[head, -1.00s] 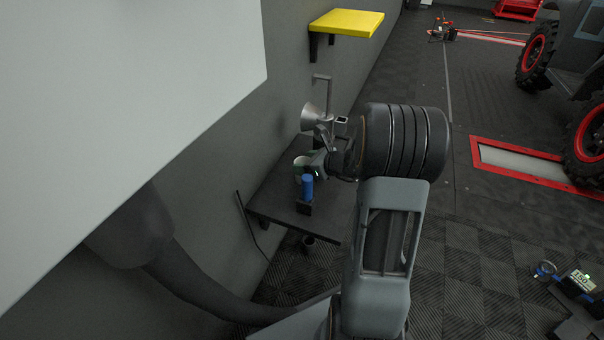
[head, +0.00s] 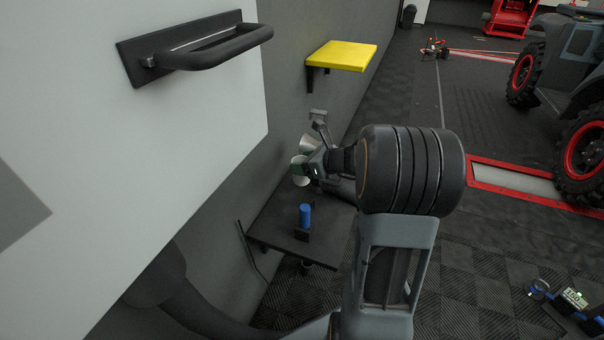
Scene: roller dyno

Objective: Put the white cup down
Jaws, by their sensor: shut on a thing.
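The white cup (head: 299,177) shows at the left of my gripper (head: 312,166), in the middle of the head view. My gripper is shut on the cup and holds it in the air, above the dark shelf (head: 272,236). The fingers and the arm's wrist partly hide the cup, so I cannot tell its exact tilt.
A blue cylinder (head: 305,214) stands on a dark block on the shelf. A silver funnel-like piece (head: 309,143) is behind my gripper. A yellow shelf (head: 341,55) juts from the wall above. A white panel with a dark handle (head: 207,47) fills the left.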

